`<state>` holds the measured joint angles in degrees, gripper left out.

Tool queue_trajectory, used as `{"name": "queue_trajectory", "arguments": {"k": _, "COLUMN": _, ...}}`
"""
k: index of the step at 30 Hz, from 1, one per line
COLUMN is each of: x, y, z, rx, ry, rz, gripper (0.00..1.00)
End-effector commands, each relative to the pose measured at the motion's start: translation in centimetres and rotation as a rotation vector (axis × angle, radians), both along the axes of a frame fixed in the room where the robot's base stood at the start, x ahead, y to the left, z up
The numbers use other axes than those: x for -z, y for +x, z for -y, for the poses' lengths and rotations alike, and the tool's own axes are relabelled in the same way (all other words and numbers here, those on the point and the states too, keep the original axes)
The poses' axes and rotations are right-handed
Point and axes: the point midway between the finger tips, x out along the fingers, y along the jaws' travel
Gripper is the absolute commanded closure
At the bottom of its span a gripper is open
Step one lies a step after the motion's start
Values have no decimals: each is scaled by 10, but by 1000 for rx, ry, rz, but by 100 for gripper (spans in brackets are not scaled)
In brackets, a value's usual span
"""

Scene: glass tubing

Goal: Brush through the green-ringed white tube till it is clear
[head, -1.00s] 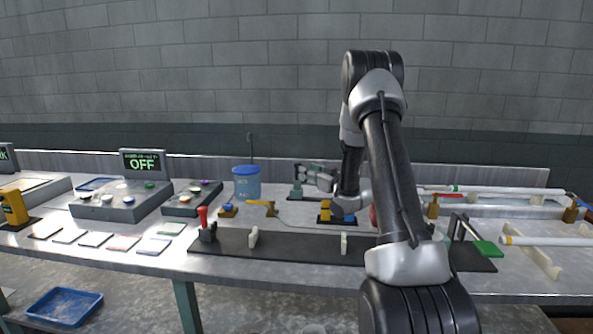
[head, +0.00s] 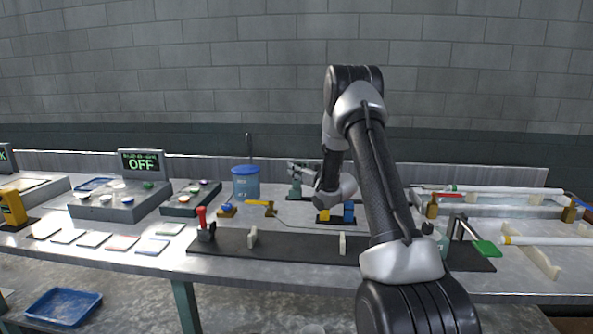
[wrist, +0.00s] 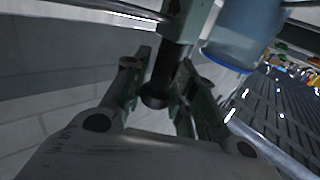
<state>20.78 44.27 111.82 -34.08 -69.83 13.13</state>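The white tube with a green ring (head: 505,191) lies level at the back right of the bench in the head view. A thin rod with a red part (head: 450,195) lies beside its left end. My gripper (head: 292,167) is at a small teal stand (head: 296,190) behind the middle of the bench. In the wrist view my gripper (wrist: 165,88) has its two fingers on either side of a black round handle (wrist: 172,62) below a grey-green part. The fingers look apart, with a narrow gap to the handle. No brush bristles can be made out.
A blue-lidded container (head: 246,183) stands just left of my gripper and shows close by in the wrist view (wrist: 245,35). A dark board with a red-handled clamp (head: 203,225) lies in front. Another white tube (head: 550,241) with a yellow ring is at right. A display reads OFF (head: 141,162).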

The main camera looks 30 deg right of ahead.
Motion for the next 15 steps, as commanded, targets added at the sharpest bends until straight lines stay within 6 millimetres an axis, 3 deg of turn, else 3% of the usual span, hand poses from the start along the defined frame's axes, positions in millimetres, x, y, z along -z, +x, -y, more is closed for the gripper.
{"name": "queue_trajectory", "arguments": {"k": 8, "x": 0, "y": -2, "z": 3, "rx": 1, "ry": 0, "rz": 0, "gripper": 100}}
{"name": "queue_trajectory", "arguments": {"k": 15, "x": 0, "y": -21, "z": 32, "rx": 5, "ry": 0, "rz": -1, "gripper": 100}}
